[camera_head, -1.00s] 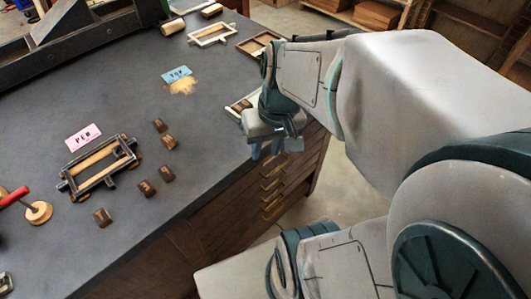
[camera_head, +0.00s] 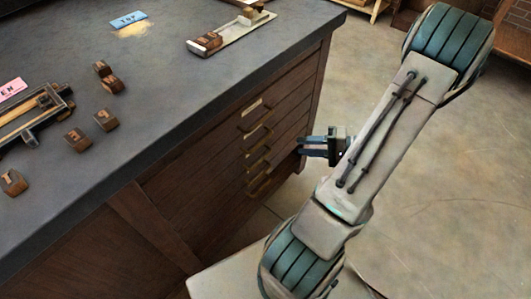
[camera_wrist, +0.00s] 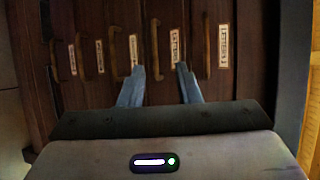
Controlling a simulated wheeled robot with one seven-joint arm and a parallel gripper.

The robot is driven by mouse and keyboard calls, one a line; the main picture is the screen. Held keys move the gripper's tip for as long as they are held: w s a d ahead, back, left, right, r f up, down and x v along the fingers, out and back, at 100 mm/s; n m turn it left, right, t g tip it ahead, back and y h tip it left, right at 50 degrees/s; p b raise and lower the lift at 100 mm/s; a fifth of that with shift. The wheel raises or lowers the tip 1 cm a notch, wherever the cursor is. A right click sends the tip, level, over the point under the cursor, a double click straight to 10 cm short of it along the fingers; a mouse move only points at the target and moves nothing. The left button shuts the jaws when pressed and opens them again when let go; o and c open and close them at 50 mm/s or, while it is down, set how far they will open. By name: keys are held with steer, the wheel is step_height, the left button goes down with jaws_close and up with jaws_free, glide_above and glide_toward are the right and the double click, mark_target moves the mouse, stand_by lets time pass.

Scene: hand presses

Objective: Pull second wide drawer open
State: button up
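The dark wooden cabinet holds a stack of wide drawers (camera_head: 222,135) with brass pulls and pale labels, all flush with the front. The second pull from the top (camera_head: 258,140) shows in the head view. My gripper (camera_head: 300,146) points left at the drawer fronts from the right. In the wrist view my gripper (camera_wrist: 161,72) is open and empty, its two blue fingers apart. One upright-looking pull (camera_wrist: 154,47) appears between the fingertips; it seems to be the second drawer's. Another pull (camera_wrist: 206,47) is right of the fingers. The remaining gap to the pull cannot be told.
The dark worktop (camera_head: 190,85) overhangs the drawers. It carries wooden type blocks (camera_head: 78,139), a frame (camera_head: 40,112), a blue label (camera_head: 128,19) and a metal tray (camera_head: 230,36). The floor (camera_head: 440,190) right of the cabinet is clear.

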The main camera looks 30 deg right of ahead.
mark_target(262, 143)
steer(key=shift+m+t, duration=0.4)
steer(key=shift+t, duration=0.2)
steer(key=x, duration=0.4)
steer(key=f+b+x, duration=0.1)
steer(key=x, duration=0.3)
steer(key=d+f+x, duration=0.1)
steer(key=x, duration=0.4)
steer(key=shift+w+f+b, duration=0.1)
steer(key=shift+w+b, duration=0.05)
steer(key=shift+b, duration=0.2)
jaws_close()
